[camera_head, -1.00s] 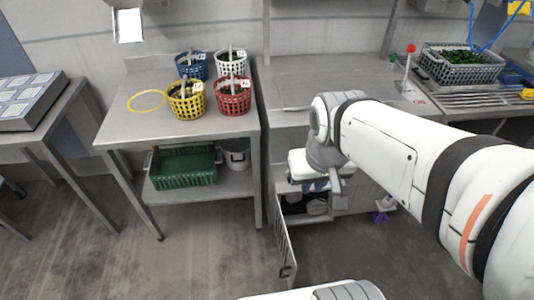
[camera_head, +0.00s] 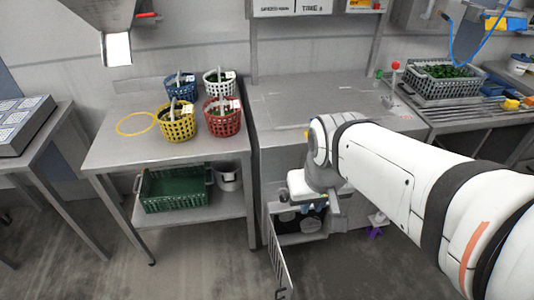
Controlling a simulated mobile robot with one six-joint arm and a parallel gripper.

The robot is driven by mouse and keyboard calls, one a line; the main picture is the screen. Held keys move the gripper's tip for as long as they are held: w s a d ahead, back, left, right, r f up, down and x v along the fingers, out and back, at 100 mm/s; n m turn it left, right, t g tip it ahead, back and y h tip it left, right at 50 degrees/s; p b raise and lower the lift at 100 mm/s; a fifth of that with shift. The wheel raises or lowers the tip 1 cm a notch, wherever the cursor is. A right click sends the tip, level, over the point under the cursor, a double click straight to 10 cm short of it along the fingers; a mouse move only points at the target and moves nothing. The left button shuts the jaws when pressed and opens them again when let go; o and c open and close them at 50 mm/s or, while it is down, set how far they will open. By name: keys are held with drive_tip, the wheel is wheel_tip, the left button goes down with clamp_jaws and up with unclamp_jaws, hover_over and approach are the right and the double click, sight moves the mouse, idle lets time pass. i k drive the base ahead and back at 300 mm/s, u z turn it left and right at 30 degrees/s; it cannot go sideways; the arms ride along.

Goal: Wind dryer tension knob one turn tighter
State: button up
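A grey steel unit (camera_head: 275,163) stands in the middle with its low front door (camera_head: 275,255) hanging open. Dark round parts (camera_head: 286,217) show inside the opening; they are too small and shaded for me to make out a tension knob. My white arm reaches in from the right. My gripper (camera_head: 312,207) points down in front of the opening, at its upper part. The wrist hides much of it, so I cannot tell whether its fingers are open or shut or touch anything.
A steel table (camera_head: 105,150) at left holds blue, white, yellow and red baskets (camera_head: 222,118) and a yellow ring; a green crate (camera_head: 175,190) sits on its shelf. A red-topped lever (camera_head: 395,67) rises from the unit's top. A purple thing (camera_head: 375,231) lies low at right.

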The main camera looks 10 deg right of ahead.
sight(285, 198)
drive_tip(key=z, duration=1.05)
drive_tip(key=k, duration=1.1)
drive_tip(key=u, duration=0.95)
drive_tip(key=i, duration=1)
drive_tip(key=u, duration=0.05)
